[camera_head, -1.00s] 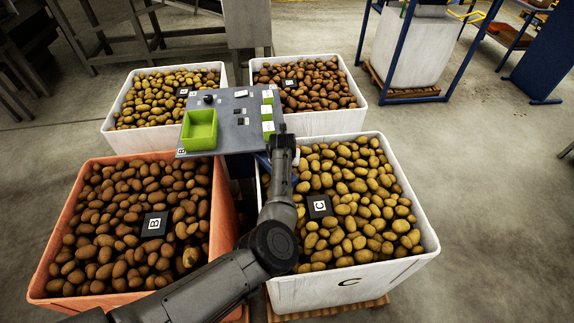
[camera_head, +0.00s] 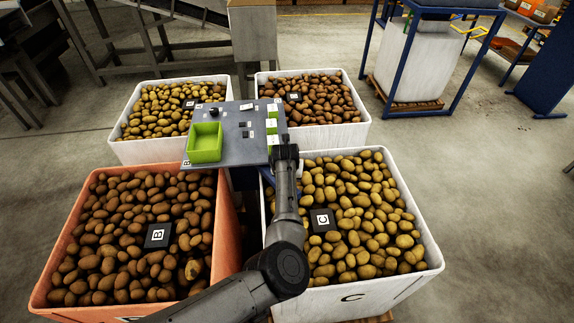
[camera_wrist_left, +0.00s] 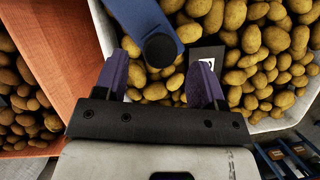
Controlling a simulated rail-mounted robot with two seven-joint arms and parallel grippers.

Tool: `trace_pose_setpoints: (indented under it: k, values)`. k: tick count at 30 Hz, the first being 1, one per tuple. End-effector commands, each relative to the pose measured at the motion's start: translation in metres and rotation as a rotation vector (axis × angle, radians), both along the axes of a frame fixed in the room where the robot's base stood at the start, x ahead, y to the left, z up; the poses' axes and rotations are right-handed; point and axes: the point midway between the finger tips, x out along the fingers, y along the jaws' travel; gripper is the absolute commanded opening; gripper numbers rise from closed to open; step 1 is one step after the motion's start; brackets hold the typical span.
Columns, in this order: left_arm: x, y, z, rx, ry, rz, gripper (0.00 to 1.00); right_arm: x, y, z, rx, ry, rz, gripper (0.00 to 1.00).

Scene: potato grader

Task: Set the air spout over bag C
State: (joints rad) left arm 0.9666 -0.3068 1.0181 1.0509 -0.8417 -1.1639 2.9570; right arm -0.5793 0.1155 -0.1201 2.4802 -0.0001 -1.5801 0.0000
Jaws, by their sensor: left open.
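Bag C is the white box (camera_head: 424,256) at the front right, marked C and filled with pale potatoes. A black C marker plate (camera_head: 322,220) lies on them, partly visible in the left wrist view (camera_wrist_left: 207,57). A blue bar with a round black end (camera_wrist_left: 160,48), apparently the air spout, reaches over the bag's inner edge. My left gripper (camera_wrist_left: 160,84) is open, its purple fingers spread just below that black end, with nothing clearly between them. In the head view my left arm reaches the panel's right edge, and its fingers are hard to make out. My right gripper is not in view.
A grey panel (camera_head: 240,147) with a green tray (camera_head: 205,142) stands between the boxes. An orange box marked B (camera_head: 225,232) is at front left. Two white boxes of potatoes stand behind. A blue frame (camera_head: 399,60) is at back right. The right floor is clear.

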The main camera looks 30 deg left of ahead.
Motion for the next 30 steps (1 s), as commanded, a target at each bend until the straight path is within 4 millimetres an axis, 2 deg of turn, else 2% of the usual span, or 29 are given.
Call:
trace_pose_setpoints:
  k: [1, 6, 13, 21, 30]
  values:
    - [-0.003, -0.002, 0.012, 0.001, -0.003, 0.001, 0.64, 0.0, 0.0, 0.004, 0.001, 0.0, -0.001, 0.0]
    - [-0.015, -0.007, 0.043, 0.001, -0.003, 0.002, 0.64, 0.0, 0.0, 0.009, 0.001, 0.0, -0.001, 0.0]
    - [-0.029, -0.012, 0.078, 0.001, -0.001, 0.0, 0.64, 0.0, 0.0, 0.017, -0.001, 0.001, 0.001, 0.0]
    - [-0.036, -0.016, 0.096, 0.001, 0.001, -0.001, 0.64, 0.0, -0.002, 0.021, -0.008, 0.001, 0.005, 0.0]
    - [-0.037, -0.016, 0.098, 0.0, 0.001, 0.0, 0.64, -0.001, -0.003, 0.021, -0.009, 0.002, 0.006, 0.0]
